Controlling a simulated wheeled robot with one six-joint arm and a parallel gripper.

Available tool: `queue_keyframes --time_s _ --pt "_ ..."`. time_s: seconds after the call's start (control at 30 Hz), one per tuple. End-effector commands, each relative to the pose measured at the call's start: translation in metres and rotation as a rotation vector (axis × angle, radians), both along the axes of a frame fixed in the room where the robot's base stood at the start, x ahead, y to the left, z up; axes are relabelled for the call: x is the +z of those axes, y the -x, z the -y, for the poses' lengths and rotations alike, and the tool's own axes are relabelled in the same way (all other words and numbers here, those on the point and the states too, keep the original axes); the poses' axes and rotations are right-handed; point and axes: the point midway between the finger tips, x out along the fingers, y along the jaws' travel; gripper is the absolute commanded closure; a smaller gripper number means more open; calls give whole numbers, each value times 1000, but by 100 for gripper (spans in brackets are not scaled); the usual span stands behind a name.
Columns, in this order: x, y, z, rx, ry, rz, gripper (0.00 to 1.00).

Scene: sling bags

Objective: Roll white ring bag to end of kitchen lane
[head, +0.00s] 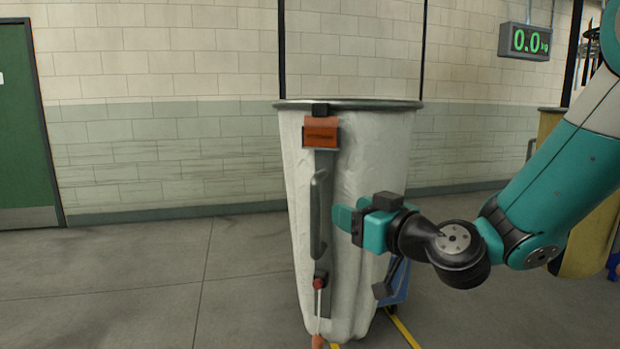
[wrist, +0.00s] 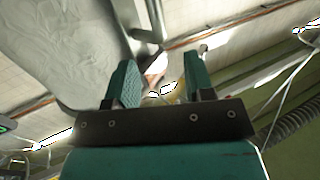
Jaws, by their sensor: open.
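The white ring bag (head: 372,165) hangs upright in the middle of the head view, with a grey metal ring (head: 350,104) around its top. On its front are an orange clip-like part (head: 320,132), a grey vertical handle (head: 317,225) and a red knob (head: 318,283) below. My gripper (head: 345,220) is in front of the bag, just right of the handle. In the wrist view its two teal fingers (wrist: 160,78) stand apart with nothing held between them. The bag (wrist: 60,45) also fills the upper left there. I cannot tell whether the fingers touch the handle.
A yellowish bag (head: 592,235) stands at right, partly behind my arm. A scale display (head: 525,41) reading 0.0 hangs above. A green door (head: 20,120) is at left. Yellow floor lines (head: 405,330) and a blue part (head: 398,285) show by the bag's base. The left floor is clear.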

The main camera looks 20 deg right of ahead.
Motion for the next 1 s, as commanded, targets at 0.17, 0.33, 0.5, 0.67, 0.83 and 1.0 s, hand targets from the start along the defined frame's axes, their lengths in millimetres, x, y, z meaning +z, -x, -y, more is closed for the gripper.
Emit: queue_keyframes --time_s 0.17,0.33,0.5,0.67,0.83,1.0 --pt "5 -11 -4 -2 -5 -7 52" --pt "6 -26 -8 -14 -4 -10 52" --pt "6 -58 -20 -13 -2 -8 52" --pt "6 -84 -30 -13 -2 -7 52" --pt "5 -106 -39 -13 -1 -6 52" --pt "2 -120 -44 -14 -1 -6 52"
